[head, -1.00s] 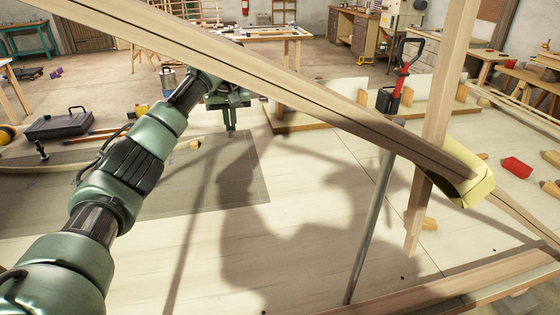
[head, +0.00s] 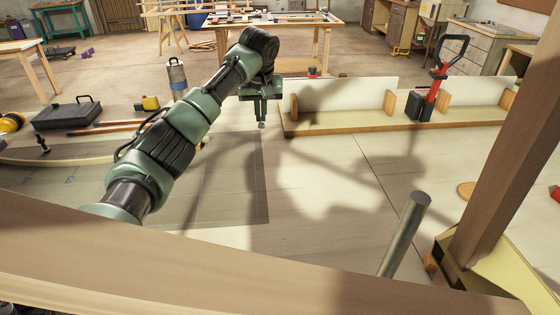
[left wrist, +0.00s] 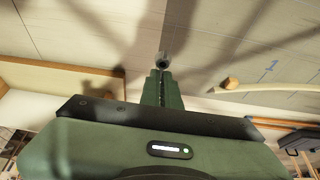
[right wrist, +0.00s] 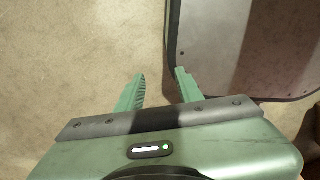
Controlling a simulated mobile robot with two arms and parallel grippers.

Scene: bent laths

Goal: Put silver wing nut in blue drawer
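My left gripper (head: 262,112) hangs over the table, pointing down, in front of the white-backed wooden stand. In the left wrist view its fingers (left wrist: 158,85) are close together on a small silver piece, which looks like the silver wing nut (left wrist: 163,59). The nut also shows as a small grey bit below the fingertips in the head view (head: 262,125); its wings are not clear. My right gripper (right wrist: 160,90) is open and empty above a beige floor, beside a dark-edged grey panel. I do not see the blue drawer in any view.
A wooden stand with white panels (head: 340,95) and a red-handled tool (head: 432,85) stand at the table's back. A black case (head: 66,113) lies at the left. A large wooden beam (head: 200,255) and a grey rod (head: 405,235) block the foreground. The table's middle is fairly clear.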

